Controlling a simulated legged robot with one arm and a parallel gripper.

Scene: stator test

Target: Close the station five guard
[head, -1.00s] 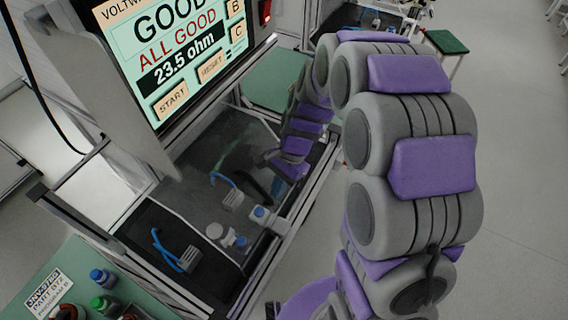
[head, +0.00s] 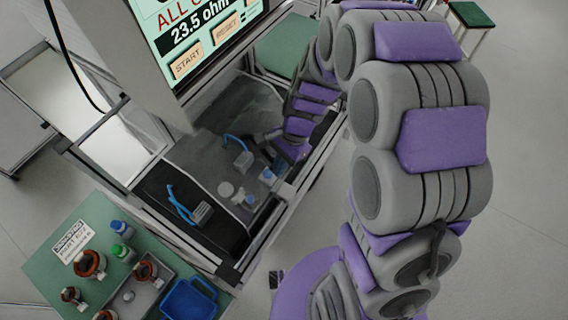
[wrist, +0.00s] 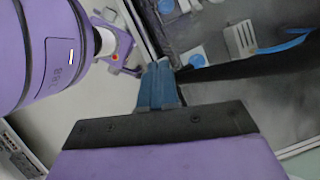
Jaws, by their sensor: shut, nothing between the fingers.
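The test station has a smoky see-through panel, which looks like the guard (head: 247,105), over the back of its dark bed (head: 185,228). I cannot tell clearly how far the guard is open. Blue-handled clamps (head: 201,212) and white fittings (head: 227,190) sit on the bed.
A screen (head: 205,40) showing "23.5 ohm" with START and RESET stands above the bed. A green table (head: 62,270) at lower left holds bottles, stators, a tray and a blue bin (head: 188,300). Open floor lies to the right.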

